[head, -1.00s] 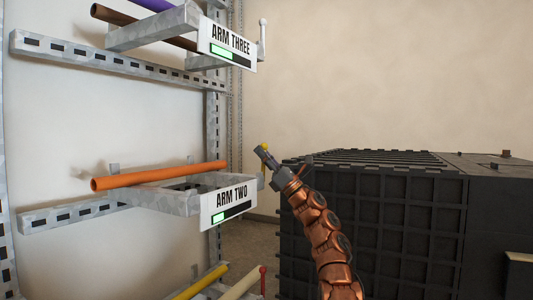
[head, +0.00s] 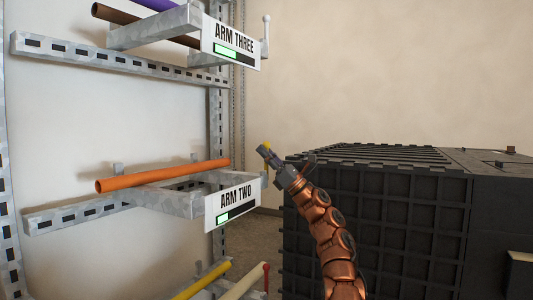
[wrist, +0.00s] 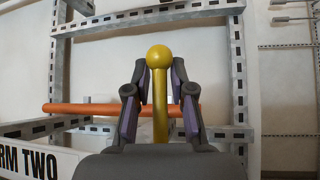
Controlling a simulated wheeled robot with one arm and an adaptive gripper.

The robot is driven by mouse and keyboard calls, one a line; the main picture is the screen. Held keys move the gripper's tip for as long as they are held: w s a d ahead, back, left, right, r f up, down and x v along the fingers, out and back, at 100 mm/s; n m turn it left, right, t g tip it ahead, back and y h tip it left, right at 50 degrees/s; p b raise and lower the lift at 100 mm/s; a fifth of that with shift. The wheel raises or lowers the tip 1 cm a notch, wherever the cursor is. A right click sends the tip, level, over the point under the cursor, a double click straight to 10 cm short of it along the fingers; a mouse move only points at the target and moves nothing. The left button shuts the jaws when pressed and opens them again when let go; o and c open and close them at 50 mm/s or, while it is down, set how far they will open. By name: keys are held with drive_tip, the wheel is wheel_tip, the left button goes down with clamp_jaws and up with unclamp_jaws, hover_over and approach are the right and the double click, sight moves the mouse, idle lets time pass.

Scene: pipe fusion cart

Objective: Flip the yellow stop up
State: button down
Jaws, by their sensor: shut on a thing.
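The yellow stop (wrist: 160,100) is a yellow post with a round ball on top. In the wrist view it stands upright between the two fingers of my gripper (wrist: 159,72), with the ball above the fingertips. My gripper is shut on the post. In the head view my gripper (head: 264,150) is at the outer end of the rack arm labelled ARM TWO (head: 232,201). Only a little yellow of the stop shows there; the fingers hide much of it. The foot of the stop is hidden in the wrist view.
An orange pipe (head: 163,176) lies across ARM TWO, behind the stop. ARM THREE (head: 233,43) is above, with brown and purple pipes. Yellow and cream pipes lie below. A large black ribbed crate (head: 385,215) stands close to the right of my arm.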

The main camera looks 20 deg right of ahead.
drive_tip(key=shift+s+d+r, duration=0.1)
drive_tip(key=shift+s+r, duration=0.1)
drive_tip(key=c, duration=1.3)
unclamp_jaws()
drive_tip(key=shift+o, duration=0.6)
drive_tip(key=shift+f, duration=0.1)
drive_tip(key=shift+f, duration=0.1)
drive_tip(key=v, duration=1.1)
drive_tip(key=shift+s+d+f, duration=0.2)
drive_tip(key=shift+f, duration=0.05)
